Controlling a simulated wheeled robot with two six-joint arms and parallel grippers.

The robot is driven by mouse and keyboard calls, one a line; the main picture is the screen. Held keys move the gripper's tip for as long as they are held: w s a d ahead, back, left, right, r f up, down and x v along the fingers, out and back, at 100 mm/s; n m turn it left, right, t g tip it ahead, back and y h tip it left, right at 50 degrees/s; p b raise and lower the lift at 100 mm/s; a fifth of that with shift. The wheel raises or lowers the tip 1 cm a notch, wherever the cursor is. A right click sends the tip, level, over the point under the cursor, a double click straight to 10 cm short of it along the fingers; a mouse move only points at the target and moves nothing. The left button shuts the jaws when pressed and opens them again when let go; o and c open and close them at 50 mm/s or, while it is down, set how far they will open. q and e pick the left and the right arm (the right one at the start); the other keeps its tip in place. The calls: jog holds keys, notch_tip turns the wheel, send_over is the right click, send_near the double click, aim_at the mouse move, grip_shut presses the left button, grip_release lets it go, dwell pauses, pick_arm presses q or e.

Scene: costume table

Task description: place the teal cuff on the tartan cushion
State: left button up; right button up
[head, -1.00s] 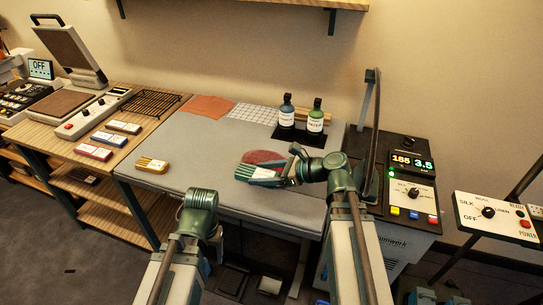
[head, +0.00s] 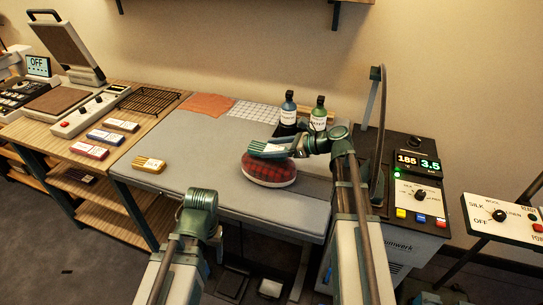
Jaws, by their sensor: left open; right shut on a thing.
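The teal cuff (head: 268,148), banded with pale stripes, is in my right gripper (head: 284,146), which is shut on it. It is over the top of the tartan cushion (head: 268,173), a red, rounded pad on the grey table. The cuff overlaps the cushion's upper edge; I cannot tell whether they touch. My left gripper (head: 217,236) is low at the table's front edge, away from cuff and cushion; its fingers are mostly hidden behind my own arm.
Two bottles (head: 288,110) stand behind the cushion. A control unit (head: 412,175) is at the right. The grey tabletop (head: 200,150) left of the cushion is clear.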

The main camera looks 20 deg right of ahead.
pick_arm(q)
jog(key=shift+w+a+f+b, duration=0.1)
jog(key=shift+a+f+b, duration=0.1)
jog(key=shift+f+b, duration=0.7)
pick_arm(e)
jog(key=shift+f, duration=1.1)
pick_arm(q)
jog(key=shift+f, duration=0.3)
pick_arm(e)
jog(key=shift+f, duration=0.25)
jog(key=o, duration=1.3)
jog(key=shift+r, duration=0.1)
jog(key=shift+r, duration=0.1)
jog(key=shift+r+p, duration=0.25)
jog(key=shift+p, duration=0.15)
pick_arm(q)
jog(key=shift+r+p, duration=2.15)
jog(key=shift+r, duration=0.25)
pick_arm(e)
jog(key=shift+v, duration=5.95)
